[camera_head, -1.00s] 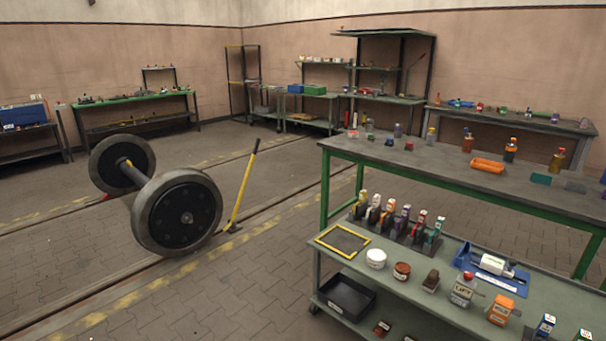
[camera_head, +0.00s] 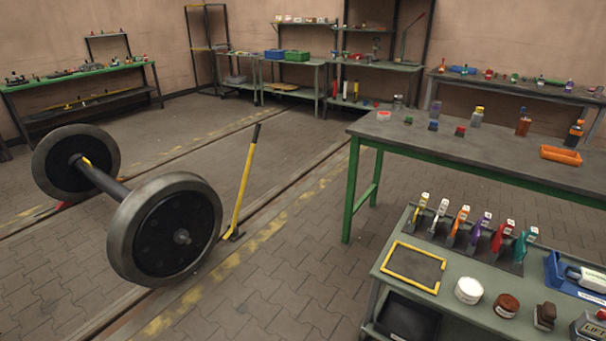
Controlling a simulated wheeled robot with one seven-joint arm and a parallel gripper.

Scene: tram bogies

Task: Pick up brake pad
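I cannot pick out a brake pad for certain. A small dark brown block (camera_head: 544,316) stands on the grey-green trolley (camera_head: 455,291) at the lower right, beside a brown-red tin (camera_head: 506,306). It may be a brush or a pad; it is too small to tell. A black tray (camera_head: 408,318) is partly visible on the shelf below. My gripper is not in view.
A wheelset (camera_head: 165,228) stands on the rails at left, with a yellow lever (camera_head: 243,185) beside it. A green-framed workbench (camera_head: 480,157) stands behind the trolley. Several coloured-handled tools (camera_head: 480,232) stand in a rack on the trolley. The paved floor (camera_head: 290,285) left of the trolley is clear.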

